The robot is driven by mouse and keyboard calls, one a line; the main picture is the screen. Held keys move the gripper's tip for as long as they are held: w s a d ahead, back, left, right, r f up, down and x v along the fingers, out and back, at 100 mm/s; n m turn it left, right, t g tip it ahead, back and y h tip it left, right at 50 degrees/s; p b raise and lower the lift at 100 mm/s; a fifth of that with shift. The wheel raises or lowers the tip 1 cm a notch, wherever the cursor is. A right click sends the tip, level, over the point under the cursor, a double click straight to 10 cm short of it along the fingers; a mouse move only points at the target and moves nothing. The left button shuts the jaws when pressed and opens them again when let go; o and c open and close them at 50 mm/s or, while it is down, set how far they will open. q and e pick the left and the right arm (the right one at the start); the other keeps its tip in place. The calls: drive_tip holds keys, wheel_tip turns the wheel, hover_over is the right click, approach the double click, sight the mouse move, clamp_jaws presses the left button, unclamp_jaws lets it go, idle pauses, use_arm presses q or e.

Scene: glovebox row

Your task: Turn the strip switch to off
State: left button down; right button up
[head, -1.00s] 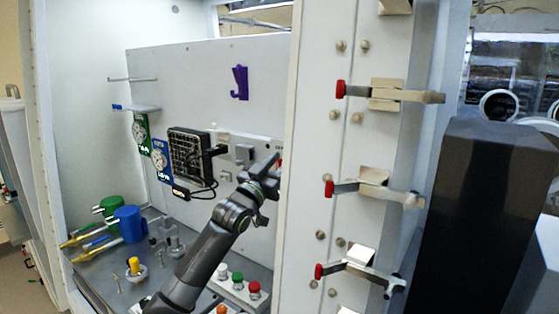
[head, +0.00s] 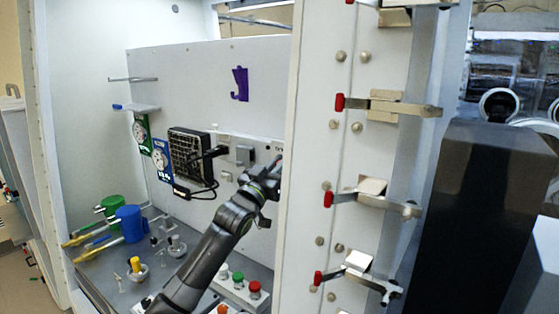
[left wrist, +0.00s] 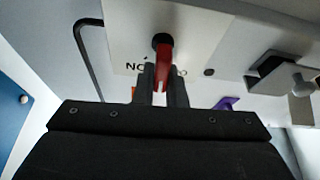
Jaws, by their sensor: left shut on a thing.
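The strip switch is a red handle (left wrist: 164,60) on a dark round pivot, set on a pale panel, in the left wrist view. Dark letters show on either side of it, partly covered by my fingers. My left gripper (left wrist: 164,88) is shut on the red handle, with one finger on each side. In the head view my left gripper (head: 275,172) is at the strip on the back wall, and it hides the switch there. My right gripper is not in view.
A white post with red-tipped latches (head: 340,103) stands close to the right of my left arm. A black grille box (head: 188,153) with cables hangs on the wall to the left. Buttons (head: 254,287) and blue and green containers (head: 130,222) are below.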

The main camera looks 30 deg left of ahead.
use_arm(q)
drive_tip(key=shift+a+n+y+p, duration=0.1)
drive_tip(key=shift+n+y+p, duration=0.3)
drive_tip(key=shift+n, duration=0.8)
drive_tip(key=n+y+b, duration=0.2)
drive_tip(key=n, duration=0.1)
drive_tip(key=shift+a+f+b, duration=0.2)
drive_tip(key=shift+b, duration=0.15)
drive_tip(key=shift+w+a+n+y+b, duration=0.15)
drive_tip(key=shift+n+y+b, duration=0.45)
drive_tip(key=shift+n, duration=0.4)
drive_tip(key=shift+r, duration=0.1)
drive_tip(key=c, duration=1.5)
unclamp_jaws()
